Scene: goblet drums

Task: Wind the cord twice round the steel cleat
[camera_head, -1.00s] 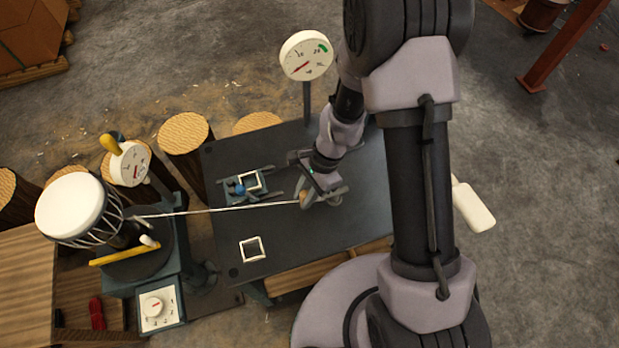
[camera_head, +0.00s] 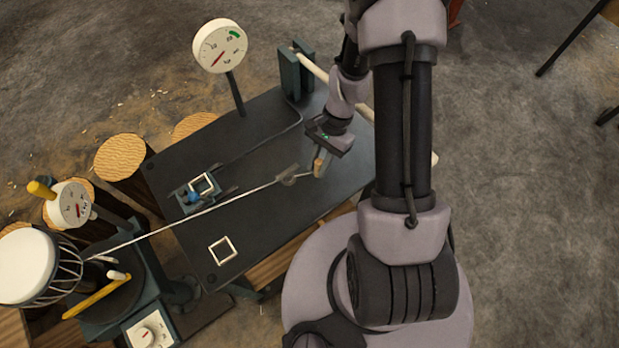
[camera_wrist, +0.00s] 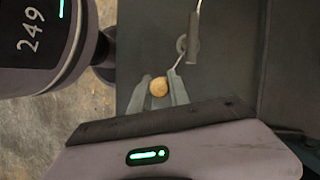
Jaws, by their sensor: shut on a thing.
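The pale cord (camera_head: 215,208) runs taut from the drum (camera_head: 28,266) at left across the dark bench to the steel cleat (camera_head: 287,178), a small grey piece on the bench top. It continues from there to my gripper (camera_head: 319,167), just right of the cleat. My gripper is shut on the tan wooden toggle at the cord's end (camera_head: 318,162). In the wrist view the toggle (camera_wrist: 159,87) sits between the fingertips, and the cord (camera_wrist: 178,66) leads up past the cleat (camera_wrist: 193,40). I cannot tell whether any turn lies round the cleat.
A small blue-knobbed clamp (camera_head: 194,197) and a white square outline (camera_head: 222,250) are on the bench top (camera_head: 262,230). A round dial (camera_head: 220,46) stands behind it, and a post with a pale bar (camera_head: 296,72) stands at the far end. The bench is clear in front of the cleat.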

